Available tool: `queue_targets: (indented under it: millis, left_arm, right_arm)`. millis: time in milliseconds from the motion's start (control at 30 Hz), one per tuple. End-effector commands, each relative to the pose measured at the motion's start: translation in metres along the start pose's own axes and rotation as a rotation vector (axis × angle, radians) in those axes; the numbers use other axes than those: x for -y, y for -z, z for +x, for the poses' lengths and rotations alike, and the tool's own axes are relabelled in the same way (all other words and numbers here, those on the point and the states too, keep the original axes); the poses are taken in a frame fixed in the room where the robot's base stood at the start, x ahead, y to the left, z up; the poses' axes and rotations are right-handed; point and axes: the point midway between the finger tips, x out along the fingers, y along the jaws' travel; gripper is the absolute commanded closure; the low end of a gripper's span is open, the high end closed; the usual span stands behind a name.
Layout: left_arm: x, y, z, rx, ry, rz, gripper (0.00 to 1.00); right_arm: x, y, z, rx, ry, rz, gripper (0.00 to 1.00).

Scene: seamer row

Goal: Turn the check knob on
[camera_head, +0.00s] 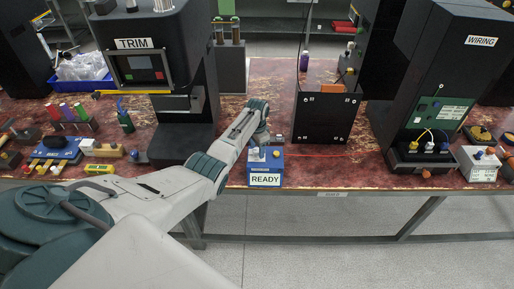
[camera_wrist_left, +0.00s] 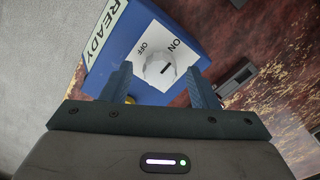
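The check knob (camera_wrist_left: 159,69) is a white round knob with a short dark mark. It sits on the face of a blue box with a white READY label (camera_head: 265,180), at the table's front edge. The wrist view shows the box (camera_wrist_left: 112,62) tilted, with OFF and ON printed beside the knob. I cannot tell clearly which word the mark points at. My left gripper (camera_wrist_left: 161,84) is open, with one finger on each side of the knob and gaps visible. In the head view my left arm reaches to the box, and its fingers are hard to make out. My right gripper is not in view.
The black TRIM machine (camera_head: 185,140) stands left of the box. A black panel (camera_head: 325,118) stands behind it to the right, and the WIRING machine (camera_head: 430,90) is farther right. A small dark block (camera_wrist_left: 236,77) lies near the box.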

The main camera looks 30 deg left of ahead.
Motion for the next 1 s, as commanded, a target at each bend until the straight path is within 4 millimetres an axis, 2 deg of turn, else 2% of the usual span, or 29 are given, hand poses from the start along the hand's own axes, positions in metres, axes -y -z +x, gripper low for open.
queue_targets:
  millis: [167,267,700,833,1000]
  left_arm:
    - [0.0,0.0,-0.002,0.0,0.0,0.0,0.46]
    - [0.001,0.0,-0.009,0.0,0.001,-0.001,0.46]
    - [0.001,0.001,-0.086,-0.002,0.002,0.0,0.46]
    - [0.0,0.001,-0.101,-0.001,0.001,0.0,0.46]
    - [0.0,0.0,-0.108,0.0,0.0,0.0,0.46]
  right_arm:
    - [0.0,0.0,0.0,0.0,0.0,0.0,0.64]
    - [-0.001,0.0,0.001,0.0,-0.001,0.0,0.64]
    - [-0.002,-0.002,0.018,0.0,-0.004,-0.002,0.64]
    - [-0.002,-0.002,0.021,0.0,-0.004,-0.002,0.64]
    - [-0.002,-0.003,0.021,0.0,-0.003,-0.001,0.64]
